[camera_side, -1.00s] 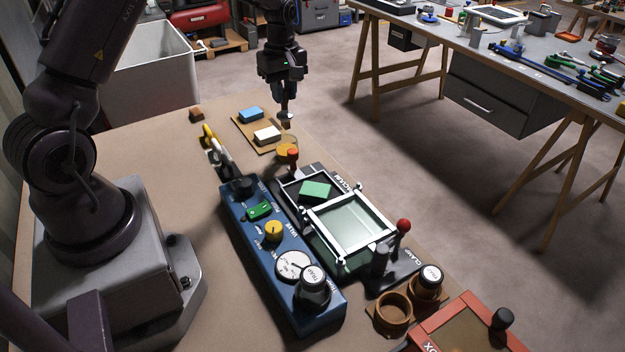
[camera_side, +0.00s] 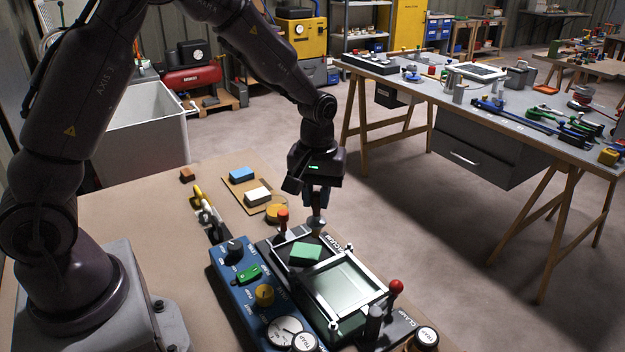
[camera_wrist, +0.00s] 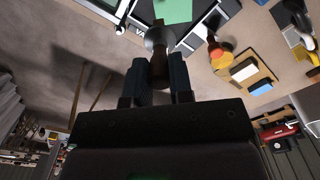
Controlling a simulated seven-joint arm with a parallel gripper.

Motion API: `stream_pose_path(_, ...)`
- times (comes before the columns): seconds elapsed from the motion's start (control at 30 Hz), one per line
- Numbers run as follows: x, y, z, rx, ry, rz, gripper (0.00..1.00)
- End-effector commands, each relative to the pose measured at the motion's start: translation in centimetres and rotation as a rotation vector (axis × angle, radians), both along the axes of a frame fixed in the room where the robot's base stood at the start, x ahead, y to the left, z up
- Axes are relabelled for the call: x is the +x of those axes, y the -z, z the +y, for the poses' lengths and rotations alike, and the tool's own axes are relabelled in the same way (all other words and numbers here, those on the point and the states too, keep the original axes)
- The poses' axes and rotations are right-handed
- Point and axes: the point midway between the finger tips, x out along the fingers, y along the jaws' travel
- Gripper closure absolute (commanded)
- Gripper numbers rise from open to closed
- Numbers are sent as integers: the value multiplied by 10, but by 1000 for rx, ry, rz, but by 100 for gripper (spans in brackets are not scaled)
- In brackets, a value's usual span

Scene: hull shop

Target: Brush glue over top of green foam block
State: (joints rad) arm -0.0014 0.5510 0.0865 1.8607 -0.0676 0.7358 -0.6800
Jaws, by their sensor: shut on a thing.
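The green foam block (camera_side: 306,253) lies in the black tray at the back of the clamp fixture; part of it also shows at the top of the wrist view (camera_wrist: 173,10). My gripper (camera_side: 317,200) is shut on the brush (camera_side: 317,226). In the wrist view my gripper's fingers (camera_wrist: 159,78) grip the brown handle of the brush (camera_wrist: 158,62), and its pale, round end is beside the green block. The brush hangs down behind and right of the block in the side view; contact cannot be told. A yellow-orange pot (camera_side: 277,212), perhaps glue, stands left of the brush.
A white-edged frame with a pale pane (camera_side: 347,288) sits in front of the block. Red-knobbed levers (camera_side: 396,287) stand at the fixture's corners, one close to the brush. A blue control box (camera_side: 250,290) is to the left. White (camera_side: 258,196) and blue blocks lie on a board behind.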

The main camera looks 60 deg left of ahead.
Motion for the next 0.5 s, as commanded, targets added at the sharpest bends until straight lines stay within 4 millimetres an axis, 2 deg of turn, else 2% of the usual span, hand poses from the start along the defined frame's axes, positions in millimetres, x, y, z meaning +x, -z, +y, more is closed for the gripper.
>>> stream_pose_path(0.5,1,38,1,0,22,-1,100)
